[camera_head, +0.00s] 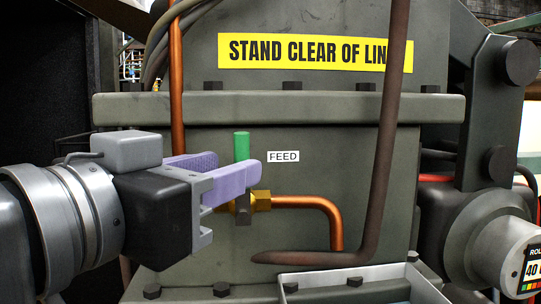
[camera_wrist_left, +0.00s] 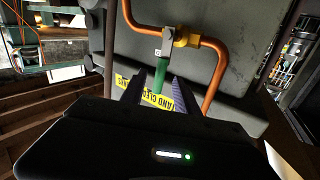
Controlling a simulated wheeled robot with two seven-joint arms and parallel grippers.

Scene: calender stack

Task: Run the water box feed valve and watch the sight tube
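The feed valve has a green handle (camera_head: 241,147) standing upright on a brass and grey body (camera_head: 260,201), left of a FEED label (camera_head: 283,156). My left gripper (camera_head: 238,166) has its purple fingers apart, with the handle between them. In the left wrist view, the green handle (camera_wrist_left: 160,72) also lies between the fingertips, with a gap visible on each side. The lower part of the handle is hidden behind the near finger in the head view. I cannot make out a sight tube. My right gripper is not in view.
A copper pipe (camera_head: 318,203) runs right from the valve and bends down. A dark rusty pipe (camera_head: 386,150) crosses the grey housing (camera_head: 340,160) to the right. A yellow STAND CLEAR sign (camera_head: 300,50) is above.

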